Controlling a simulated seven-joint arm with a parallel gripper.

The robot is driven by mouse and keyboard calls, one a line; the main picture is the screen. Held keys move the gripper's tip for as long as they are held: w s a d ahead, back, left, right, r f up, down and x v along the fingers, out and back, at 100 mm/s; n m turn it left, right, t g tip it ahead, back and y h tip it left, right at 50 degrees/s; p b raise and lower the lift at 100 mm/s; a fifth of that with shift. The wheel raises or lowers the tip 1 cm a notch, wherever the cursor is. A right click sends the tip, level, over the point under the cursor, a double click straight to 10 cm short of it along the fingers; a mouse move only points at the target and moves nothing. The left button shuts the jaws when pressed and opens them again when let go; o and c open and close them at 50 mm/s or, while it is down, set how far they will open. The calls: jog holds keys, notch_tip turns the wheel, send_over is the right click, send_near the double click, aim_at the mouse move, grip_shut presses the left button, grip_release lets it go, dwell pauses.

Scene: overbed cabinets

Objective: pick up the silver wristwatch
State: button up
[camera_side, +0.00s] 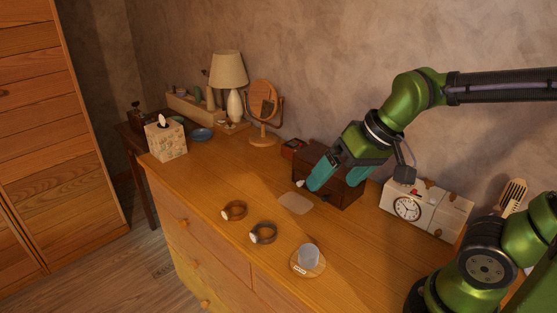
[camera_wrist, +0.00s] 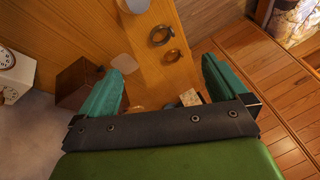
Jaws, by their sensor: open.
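Two ring-shaped wristwatches stand on the wooden dresser top. The greyer one, which looks like the silver wristwatch (camera_side: 271,234), is nearer the clear cup; in the wrist view it (camera_wrist: 153,39) is near the top, beyond the fingertips. The browner watch (camera_side: 242,210) is just left of it in the side view and below it in the wrist view (camera_wrist: 172,64). My gripper (camera_side: 335,182) is open and empty, with teal fingers apart, above and beside a dark wooden box. It is right of and behind both watches. The wrist view shows both fingers (camera_wrist: 166,60) spread.
The dark box (camera_side: 335,192) is beneath my gripper. A clear cup (camera_side: 308,257) on a coaster stands right of the watches. A white clock (camera_side: 408,208), a round mirror (camera_side: 264,103), a lamp (camera_side: 228,70) and a tissue box (camera_side: 166,139) stand around. The dresser front near the watches is clear.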

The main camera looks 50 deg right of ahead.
jog(key=w+a+f+n+g+h, duration=0.1)
jog(key=w+a+f+g, duration=0.15)
jog(key=w, duration=0.55)
jog(key=w+a+f+n+g+h, duration=0.1)
jog(key=w+f+g, duration=0.25)
jog(key=w, duration=0.45)
send_over(264, 236)
jog(key=shift+t, duration=0.3)
notch_tip(264, 236, down, 10)
jog(key=shift+s, duration=0.1)
jog(key=shift+f, duration=3.2)
